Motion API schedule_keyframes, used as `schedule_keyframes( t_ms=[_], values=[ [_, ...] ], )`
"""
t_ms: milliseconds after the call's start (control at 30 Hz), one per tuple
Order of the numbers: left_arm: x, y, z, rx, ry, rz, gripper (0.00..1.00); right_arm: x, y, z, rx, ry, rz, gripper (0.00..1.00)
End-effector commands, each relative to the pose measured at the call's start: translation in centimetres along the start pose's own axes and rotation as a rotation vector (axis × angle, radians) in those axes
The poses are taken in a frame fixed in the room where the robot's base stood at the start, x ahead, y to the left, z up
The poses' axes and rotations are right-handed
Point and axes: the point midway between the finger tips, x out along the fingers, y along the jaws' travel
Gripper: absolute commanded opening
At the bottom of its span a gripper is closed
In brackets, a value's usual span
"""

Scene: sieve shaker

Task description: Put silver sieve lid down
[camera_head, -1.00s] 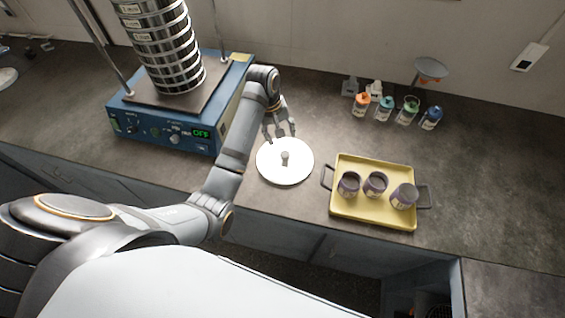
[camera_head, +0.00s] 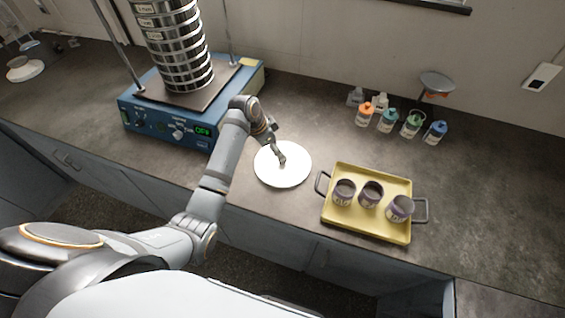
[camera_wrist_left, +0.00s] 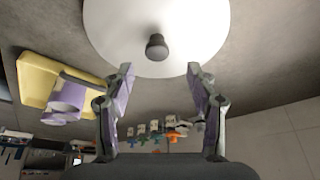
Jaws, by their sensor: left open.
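The silver sieve lid (camera_head: 268,175) is a pale round disc lying flat on the dark counter, between the blue sieve shaker and the yellow tray. My left gripper (camera_head: 281,160) is over the lid's middle in the head view and largely covers its knob there. In the left wrist view, my left gripper (camera_wrist_left: 160,70) has its two fingers spread wide. The lid (camera_wrist_left: 205,30) and its dark knob (camera_wrist_left: 157,47) show just past the fingertips, roughly centred between them. Nothing is held in it. My right gripper is not in view.
The blue shaker (camera_head: 165,132) with a tall sieve stack (camera_head: 182,55) stands left of the lid. A yellow tray (camera_head: 365,228) with three purple-grey jars is close on the right. Several small bottles (camera_head: 388,120) stand farther back.

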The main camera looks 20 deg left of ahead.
Motion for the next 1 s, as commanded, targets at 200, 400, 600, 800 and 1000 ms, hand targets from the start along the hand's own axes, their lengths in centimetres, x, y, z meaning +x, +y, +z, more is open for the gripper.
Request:
schedule_keyframes(
  t_ms=[200,400,600,800,1000],
  values=[
    [0.9,0.2,0.1,-0.002,-0.001,0.003,0.57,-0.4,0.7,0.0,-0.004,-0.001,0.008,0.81],
    [4.3,0.5,0.4,-0.002,0.0,0.002,0.57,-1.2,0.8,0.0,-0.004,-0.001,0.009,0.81],
    [5.5,0.4,0.5,0.0,0.0,-0.001,0.57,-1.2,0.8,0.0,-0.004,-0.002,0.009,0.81],
    [5.5,0.4,0.5,-0.001,0.0,-0.001,0.48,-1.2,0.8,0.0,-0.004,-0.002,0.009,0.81],
    [5.5,0.4,0.5,-0.001,0.0,-0.001,0.21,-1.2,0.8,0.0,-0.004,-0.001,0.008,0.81]
  ],
)
